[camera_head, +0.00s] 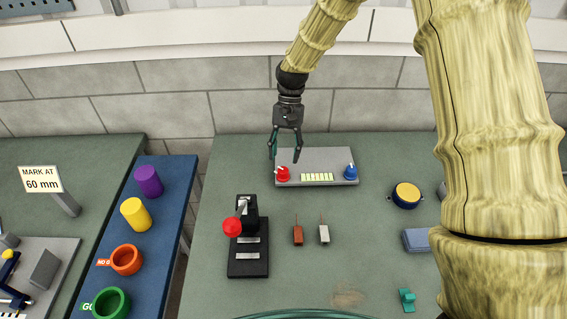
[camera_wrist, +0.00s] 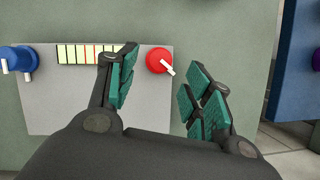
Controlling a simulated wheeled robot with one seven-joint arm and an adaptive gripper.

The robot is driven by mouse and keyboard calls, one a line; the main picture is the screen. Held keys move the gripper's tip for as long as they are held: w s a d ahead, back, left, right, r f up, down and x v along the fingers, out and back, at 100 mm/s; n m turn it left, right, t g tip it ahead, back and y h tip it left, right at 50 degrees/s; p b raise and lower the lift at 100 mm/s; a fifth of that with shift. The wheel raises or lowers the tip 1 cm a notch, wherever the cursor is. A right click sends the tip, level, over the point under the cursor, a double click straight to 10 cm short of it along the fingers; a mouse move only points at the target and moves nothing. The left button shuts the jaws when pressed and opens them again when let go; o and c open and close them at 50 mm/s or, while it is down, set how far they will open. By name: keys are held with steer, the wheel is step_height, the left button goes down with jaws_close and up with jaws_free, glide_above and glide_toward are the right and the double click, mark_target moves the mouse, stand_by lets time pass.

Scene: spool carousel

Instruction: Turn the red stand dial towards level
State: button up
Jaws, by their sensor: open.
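The red dial (camera_head: 283,174) sits at the left end of a grey panel (camera_head: 318,158) on the green table. In the wrist view the red dial (camera_wrist: 159,61) shows a white pointer directed down and to the right. A pale level strip (camera_head: 317,177) with several segments and red lines lies between the red dial and a blue dial (camera_head: 350,172). My gripper (camera_head: 286,150) is open and empty above the panel's left end. In the wrist view its teal-padded fingers (camera_wrist: 160,90) stand on either side of the red dial's line, apart from it.
A black stand with a red ball-topped lever (camera_head: 232,227) is in front of the panel. Two small blocks, one brown (camera_head: 298,235) and one pale (camera_head: 324,234), lie nearby. A yellow-topped round item (camera_head: 407,194) is to the right. Coloured cups stand on a blue board (camera_head: 172,220) at left.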

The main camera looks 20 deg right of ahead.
steer(key=v, duration=0.6)
steer(key=shift+r, duration=0.2)
steer(key=shift+w+d, duration=0.1)
steer(key=shift+w, duration=0.05)
